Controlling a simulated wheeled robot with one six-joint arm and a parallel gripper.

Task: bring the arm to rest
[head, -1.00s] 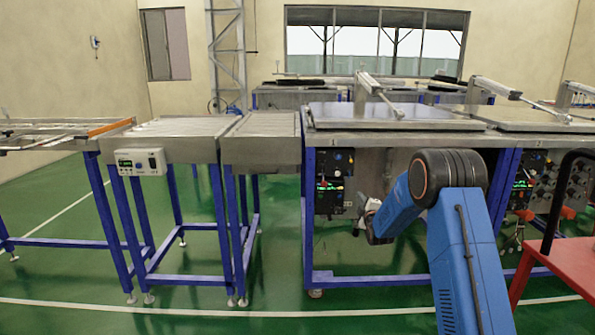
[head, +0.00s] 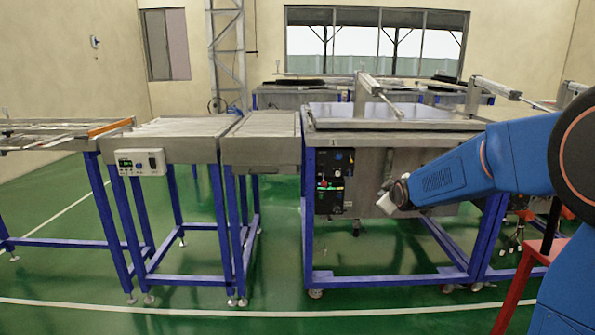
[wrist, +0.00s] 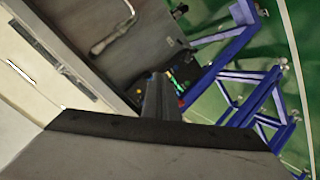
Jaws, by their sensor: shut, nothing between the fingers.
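My blue arm reaches in from the right edge of the head view and stretches left. My gripper (head: 385,203) is at its end, shut and empty, in front of the steel side of the first lidded table (head: 400,160). It appears just right of the control panel (head: 334,182); the exact gap cannot be told. In the wrist view the dark closed fingers (wrist: 160,97) point toward the coloured panel controls and blue frame legs. The wide gripper body fills the bottom of that view.
A pneumatic cylinder arm (head: 380,93) sits above the table top. Roller conveyors (head: 180,137) stand to the left. A red stand (head: 520,285) is close to my arm at the lower right. The green floor in front is clear.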

